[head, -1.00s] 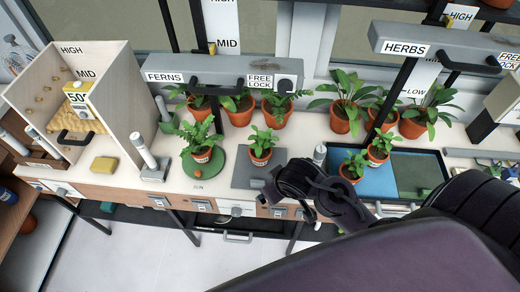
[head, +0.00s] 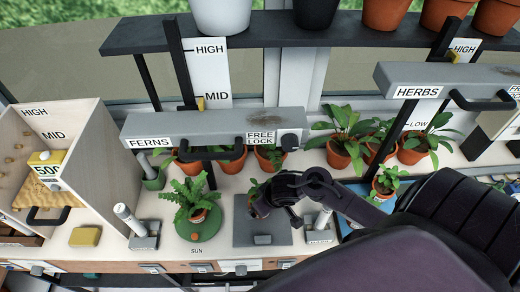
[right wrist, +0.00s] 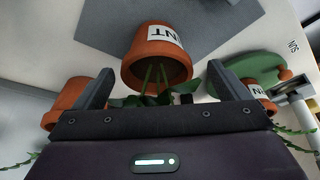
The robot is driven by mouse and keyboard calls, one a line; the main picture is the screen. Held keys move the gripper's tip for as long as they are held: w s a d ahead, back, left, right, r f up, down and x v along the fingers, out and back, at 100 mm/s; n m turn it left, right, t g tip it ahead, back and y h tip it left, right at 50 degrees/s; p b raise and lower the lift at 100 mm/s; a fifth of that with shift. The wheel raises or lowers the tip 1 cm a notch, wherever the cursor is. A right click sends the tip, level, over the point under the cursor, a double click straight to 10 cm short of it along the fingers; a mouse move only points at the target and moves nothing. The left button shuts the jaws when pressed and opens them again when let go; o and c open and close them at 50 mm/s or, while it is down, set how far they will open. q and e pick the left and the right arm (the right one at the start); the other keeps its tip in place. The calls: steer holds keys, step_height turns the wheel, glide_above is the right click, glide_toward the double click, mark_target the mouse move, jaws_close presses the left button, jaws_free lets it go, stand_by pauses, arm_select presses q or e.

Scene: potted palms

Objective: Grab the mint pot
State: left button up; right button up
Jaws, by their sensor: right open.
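The mint pot is a small terracotta pot (right wrist: 150,66) with a white label, of which "NT" shows upside down in the right wrist view. Its green leaves hang toward my gripper's palm. My right gripper (right wrist: 161,72) is open, with one finger to each side of the pot and plant; I see no contact. In the head view the pot (head: 260,209) stands on the grey mat (head: 246,233), partly hidden by my right gripper (head: 293,211). My left gripper is not in view.
A fern pot (head: 199,214) stands on a green round plate (head: 187,232) to the left. More potted plants (head: 345,152) stand behind. A grey bar labelled FERNS (head: 215,125) hangs above the bench. A grey-white post (head: 320,222) stands right of the mat.

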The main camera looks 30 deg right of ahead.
steer(key=shift+w+d+f, duration=0.1)
steer(key=shift+w+f, duration=0.2)
steer(key=shift+f, duration=0.35)
steer(key=x, duration=0.2)
steer(key=shift+w+f, duration=0.4)
steer(key=shift+f, duration=0.25)
steer(key=c, duration=1.1)
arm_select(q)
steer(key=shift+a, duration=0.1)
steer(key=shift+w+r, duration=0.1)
arm_select(e)
steer(key=shift+r, duration=0.15)
